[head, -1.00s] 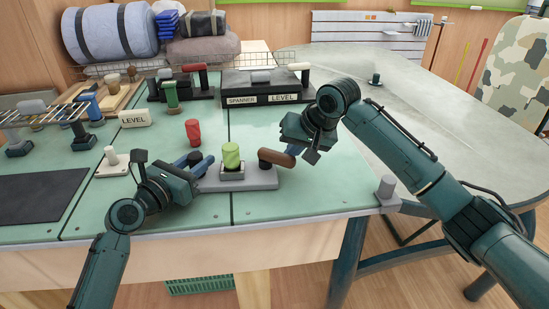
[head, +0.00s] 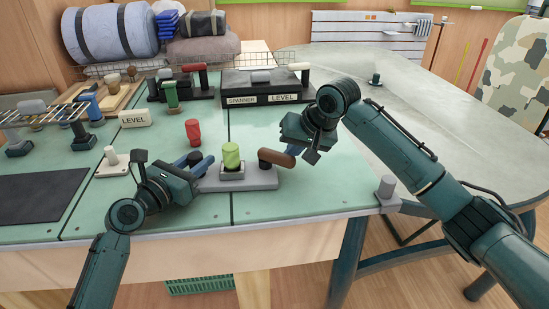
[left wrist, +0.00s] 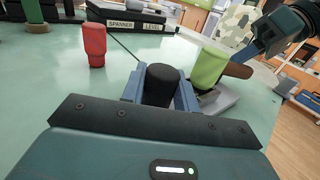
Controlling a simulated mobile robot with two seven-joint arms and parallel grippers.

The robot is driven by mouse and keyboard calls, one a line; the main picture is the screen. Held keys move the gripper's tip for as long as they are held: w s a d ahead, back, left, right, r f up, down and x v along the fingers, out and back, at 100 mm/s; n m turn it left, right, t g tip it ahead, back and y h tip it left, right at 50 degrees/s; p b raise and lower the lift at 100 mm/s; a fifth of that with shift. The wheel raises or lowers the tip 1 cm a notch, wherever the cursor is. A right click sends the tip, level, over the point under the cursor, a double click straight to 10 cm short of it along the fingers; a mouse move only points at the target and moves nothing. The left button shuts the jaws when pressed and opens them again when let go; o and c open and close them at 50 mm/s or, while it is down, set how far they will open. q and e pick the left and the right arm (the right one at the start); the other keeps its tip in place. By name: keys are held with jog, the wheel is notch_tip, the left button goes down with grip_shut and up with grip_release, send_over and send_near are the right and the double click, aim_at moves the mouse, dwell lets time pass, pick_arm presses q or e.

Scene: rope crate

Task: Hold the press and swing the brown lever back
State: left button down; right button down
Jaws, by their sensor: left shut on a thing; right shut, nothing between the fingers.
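The press is a grey base plate (head: 262,180) on the green table, with a green cylinder (head: 231,155) upright in a square holder at its middle. The brown lever (head: 276,158) lies across the plate's right end, with a dark pivot at its left end. My left gripper (head: 205,163) is shut on the black knob (left wrist: 162,85) at the plate's left end, its blue fingers on either side of it in the left wrist view. My right gripper (head: 292,150) is shut and empty at the lever's right end; whether it touches the lever is hard to tell.
A red cylinder (head: 193,132) stands behind the press. A white peg on a plate (head: 112,162) and a dark mat (head: 40,197) lie to the left. A black box marked SPANNER and LEVEL (head: 262,88) stands at the back. The table is clear right of the red cylinder.

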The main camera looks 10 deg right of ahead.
aim_at(277, 156)
pick_arm(q)
jog(key=shift+f, duration=0.25)
pick_arm(e)
jog(key=shift+s+a, duration=0.9)
jog(key=shift+s, duration=0.25)
jog(key=shift+s+a, duration=0.75)
jog(key=shift+s, duration=0.25)
jog(key=shift+w+d, duration=0.1)
jog(key=shift+r, duration=1.8)
jog(key=shift+w+d+r, duration=0.2)
jog(key=shift+w+r, duration=0.05)
jog(key=shift+r, duration=0.6)
jog(key=shift+w+d+r, duration=0.15)
jog(key=shift+w+r, duration=0.05)
jog(key=shift+r, duration=0.65)
